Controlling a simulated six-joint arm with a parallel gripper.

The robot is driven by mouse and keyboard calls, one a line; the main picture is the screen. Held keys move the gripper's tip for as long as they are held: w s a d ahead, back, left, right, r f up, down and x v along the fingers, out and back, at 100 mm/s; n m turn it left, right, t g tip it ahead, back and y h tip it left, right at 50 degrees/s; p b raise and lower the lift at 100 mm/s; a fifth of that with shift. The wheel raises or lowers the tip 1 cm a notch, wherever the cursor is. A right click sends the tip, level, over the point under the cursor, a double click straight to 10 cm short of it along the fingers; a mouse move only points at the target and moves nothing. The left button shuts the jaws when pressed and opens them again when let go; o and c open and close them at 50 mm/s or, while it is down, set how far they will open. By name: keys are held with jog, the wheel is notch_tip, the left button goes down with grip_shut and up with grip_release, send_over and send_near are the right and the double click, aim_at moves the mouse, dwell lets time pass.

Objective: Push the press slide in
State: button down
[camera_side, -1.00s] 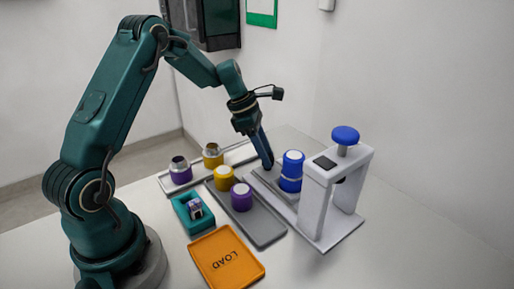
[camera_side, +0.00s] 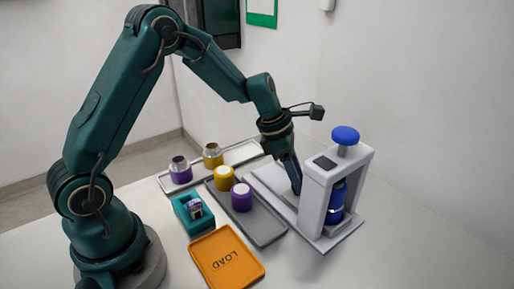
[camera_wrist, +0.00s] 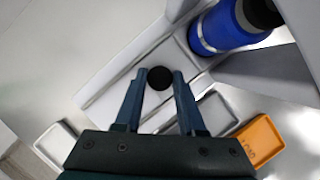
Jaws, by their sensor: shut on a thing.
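The white press (camera_side: 312,200) with a blue knob (camera_side: 345,135) on top stands at the right of the table. A blue cylinder (camera_side: 337,197) is upright under its arch, partly hidden by the front post; it also shows in the wrist view (camera_wrist: 222,28). The slide's pale base (camera_side: 262,178) runs out to the left of the press. My gripper (camera_side: 297,190) is low over it, just left of the post. In the wrist view my gripper (camera_wrist: 160,74) has its fingers on either side of a round black knob (camera_wrist: 160,78), shut on it.
A grey tray (camera_side: 262,230) holds a yellow and a purple cylinder. A pale tray (camera_side: 240,153) behind holds metal-topped ones. A teal box (camera_side: 183,213) and an orange LOAD tray (camera_side: 227,260) are in front. The right front of the table is clear.

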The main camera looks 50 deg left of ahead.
jog(key=shift+d, duration=0.3)
jog(key=c, duration=0.5)
grip_release()
jog(key=shift+a, duration=0.1)
jog(key=shift+v, duration=2.6)
